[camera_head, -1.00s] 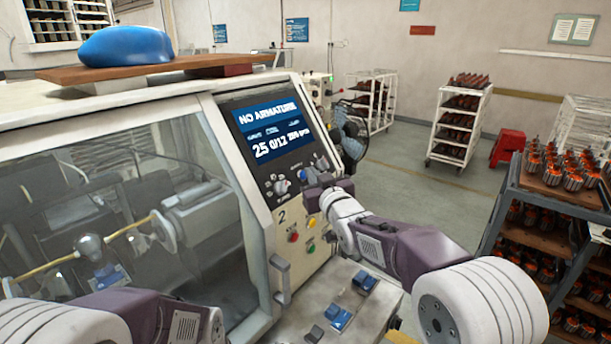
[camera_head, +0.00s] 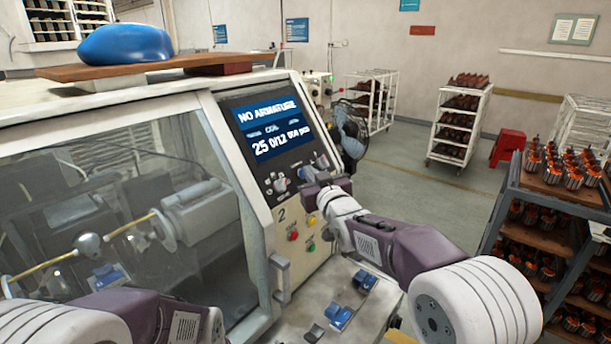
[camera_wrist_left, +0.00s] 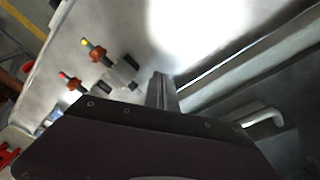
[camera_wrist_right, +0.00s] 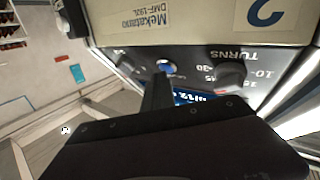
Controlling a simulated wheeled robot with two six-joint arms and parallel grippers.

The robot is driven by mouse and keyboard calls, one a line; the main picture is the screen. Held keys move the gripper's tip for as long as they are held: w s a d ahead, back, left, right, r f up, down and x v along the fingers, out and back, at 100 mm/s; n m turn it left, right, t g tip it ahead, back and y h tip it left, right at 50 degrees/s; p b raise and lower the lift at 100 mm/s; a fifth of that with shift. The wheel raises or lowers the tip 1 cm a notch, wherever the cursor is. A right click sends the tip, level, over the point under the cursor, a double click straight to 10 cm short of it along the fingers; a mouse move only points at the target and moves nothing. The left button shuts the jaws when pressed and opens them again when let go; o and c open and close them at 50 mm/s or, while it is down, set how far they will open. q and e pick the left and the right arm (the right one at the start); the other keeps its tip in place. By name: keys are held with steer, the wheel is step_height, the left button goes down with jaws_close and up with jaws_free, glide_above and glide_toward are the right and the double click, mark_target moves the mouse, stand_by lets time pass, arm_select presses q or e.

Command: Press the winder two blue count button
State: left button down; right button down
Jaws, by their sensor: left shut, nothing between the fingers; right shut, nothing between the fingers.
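Winder two (camera_head: 282,214) has a sloped control panel with a lit screen (camera_head: 266,128) reading "NO ARMATURE" and "25 0/12". The blue count button (camera_wrist_right: 166,67) shows in the right wrist view, just beyond my right fingertips. I cannot tell whether the tips touch the button.
A black selector knob (camera_wrist_right: 231,77) sits beside the button. Red (camera_head: 293,236) and green (camera_head: 311,247) buttons lie lower on the panel. A door handle (camera_head: 281,280) juts out below left. A rack of armatures (camera_head: 560,190) stands at right, and a fan (camera_head: 351,130) behind.

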arm_select(q)
steer(key=shift+f, duration=0.2)
arm_select(e)
steer(key=shift+d+f, duration=0.1)
arm_select(q)
steer(key=shift+r+p, duration=0.55)
steer(key=shift+r, duration=0.15)
arm_select(e)
steer(key=s+d+r, duration=0.3)
steer(key=d, duration=0.1)
steer(key=shift+r, duration=0.4)
steer(key=shift+d, duration=0.1)
steer(key=shift+f, duration=0.1)
